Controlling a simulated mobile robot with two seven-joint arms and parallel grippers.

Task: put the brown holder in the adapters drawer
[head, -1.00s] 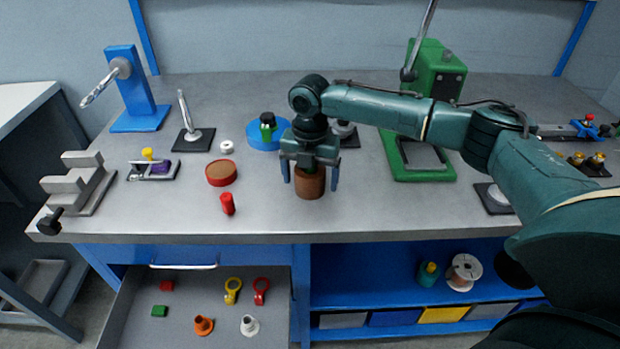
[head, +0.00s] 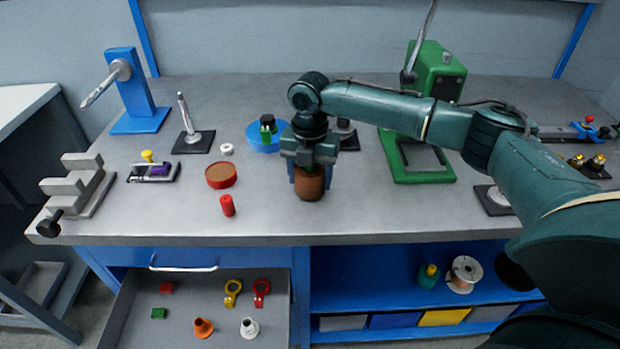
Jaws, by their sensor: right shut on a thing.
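The brown holder (head: 309,187) stands upright on the grey bench near its front edge. My right gripper (head: 310,172) points down over it and is shut on it; the fingers cover its upper part, where a bit of green shows. The open drawer (head: 178,306) is below the bench at the left, pulled out. In it lie a red block, a green block, a yellow ring piece (head: 232,292), a red ring piece (head: 261,291), an orange adapter (head: 203,327) and a white adapter (head: 249,327). My left gripper is not in view.
A red cylinder (head: 227,205) and a red round tin (head: 221,174) stand left of the holder. A blue dish (head: 265,139) is behind it, and a green press (head: 436,85) to the right. The bench front edge lies between holder and drawer.

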